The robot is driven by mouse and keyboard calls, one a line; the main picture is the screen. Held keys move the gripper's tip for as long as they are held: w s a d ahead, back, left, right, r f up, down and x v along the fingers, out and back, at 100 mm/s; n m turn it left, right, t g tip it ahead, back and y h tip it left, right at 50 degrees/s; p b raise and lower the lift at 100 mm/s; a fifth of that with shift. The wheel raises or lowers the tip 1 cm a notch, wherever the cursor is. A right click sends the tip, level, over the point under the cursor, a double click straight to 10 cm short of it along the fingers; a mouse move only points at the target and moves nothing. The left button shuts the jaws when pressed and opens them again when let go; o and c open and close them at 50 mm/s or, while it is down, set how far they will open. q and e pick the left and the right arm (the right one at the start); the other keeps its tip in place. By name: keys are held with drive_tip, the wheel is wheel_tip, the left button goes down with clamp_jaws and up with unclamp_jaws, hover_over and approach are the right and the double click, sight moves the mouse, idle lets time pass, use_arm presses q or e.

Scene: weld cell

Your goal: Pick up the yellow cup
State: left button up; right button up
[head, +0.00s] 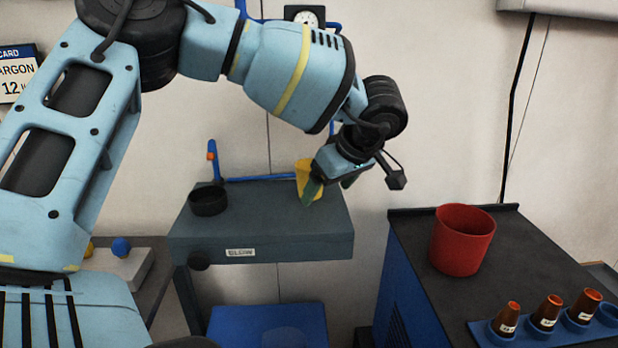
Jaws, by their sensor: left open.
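The yellow cup (304,168) is in the middle of the head view, at the rear right part of a dark grey bench top (262,212). It is partly hidden by my left gripper, so its full shape and base do not show clearly. My left gripper (330,190) reaches down from the upper right of the cup and is open. One finger with a green tip overlaps the cup in the picture; I cannot tell whether it touches. My right gripper is not in view.
A black round dish (208,203) stands on the bench's left. A blue pipe (240,178) runs along its back edge. At right, a dark-topped blue cabinet (432,293) carries a red bin (460,243) and a blue rack with several brown bottles (547,312). The bench's front middle is clear.

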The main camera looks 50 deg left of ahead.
sight(307, 177)
use_arm(q)
drive_tip(key=shift+a+f, duration=0.1)
drive_tip(key=shift+a, duration=0.75)
drive_tip(key=a, duration=0.1)
drive_tip(key=a+p, duration=0.1)
drive_tip(key=a, duration=0.3)
drive_tip(key=shift+w, duration=0.25)
drive_tip(key=shift+a+f+p, duration=0.15)
drive_tip(key=shift+f+p, duration=0.2)
drive_tip(key=shift+f, duration=0.15)
drive_tip(key=shift+c, duration=0.4)
drive_tip(key=c, duration=1.1)
drive_tip(key=shift+o, duration=0.2)
